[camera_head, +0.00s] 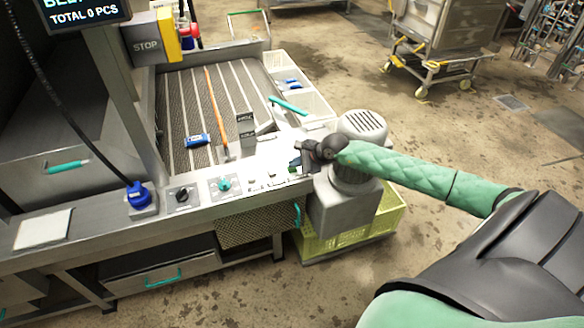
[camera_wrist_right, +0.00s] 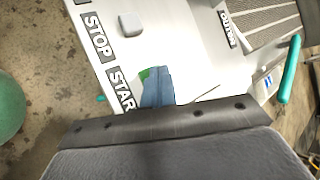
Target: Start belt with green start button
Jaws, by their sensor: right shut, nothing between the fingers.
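The green start button (camera_wrist_right: 146,74) shows in the right wrist view as a small green edge beside the START label (camera_wrist_right: 122,91). The closed fingertips of my right gripper (camera_wrist_right: 158,86) cover most of it. I cannot tell whether they touch it. In the head view my right gripper (camera_head: 297,161) is shut and empty over the right end of the metal control panel (camera_head: 200,205). The button is hard to make out there against the glare and the gripper. My left gripper is not in view.
A STOP label (camera_wrist_right: 97,36) and a pale button (camera_wrist_right: 130,24) lie close by on the panel. A teal knob (camera_head: 224,184), black switch (camera_head: 182,194) and blue plug (camera_head: 139,194) sit farther left. A motor housing (camera_head: 362,128) stands right of the panel.

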